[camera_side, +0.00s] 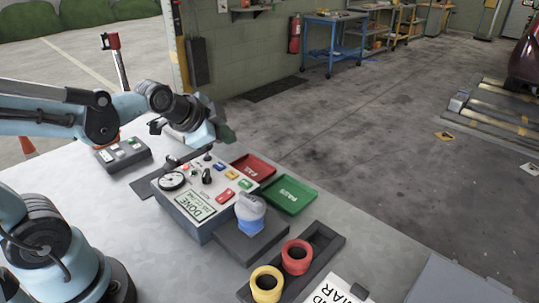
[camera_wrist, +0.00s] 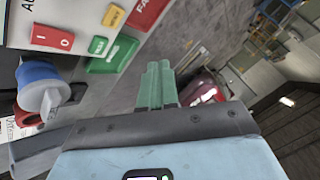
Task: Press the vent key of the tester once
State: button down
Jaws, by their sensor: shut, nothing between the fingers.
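The tester (camera_side: 205,228) is a grey box with a pale sloping panel. The panel carries a round gauge (camera_side: 172,180), a black knob (camera_side: 207,176), small coloured keys and a display (camera_side: 195,205) reading DONE. In the wrist view, a red key (camera_wrist: 52,38), a green key (camera_wrist: 98,46) and a yellow key (camera_wrist: 113,16) show at the upper left. I cannot tell which key is the vent key. My gripper (camera_side: 226,134) is shut and empty, above the tester's far edge and apart from the panel. Its green fingers also show together in the wrist view (camera_wrist: 157,85).
A red tray (camera_side: 254,168) and a green tray (camera_side: 289,196) lie beyond the tester. A blue and grey part (camera_side: 250,213) stands at its right front. A dark rack (camera_side: 327,243) holds a red ring and a yellow ring. A small switch box (camera_side: 124,155) sits behind.

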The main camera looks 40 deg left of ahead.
aim_at(229, 176)
jog(key=shift+f, duration=3.4)
jog(key=shift+f, duration=0.15)
jog(key=shift+f, duration=0.25)
jog(key=shift+f, duration=0.4)
jog(key=shift+r, duration=0.85)
jog(key=shift+r, duration=2.5)
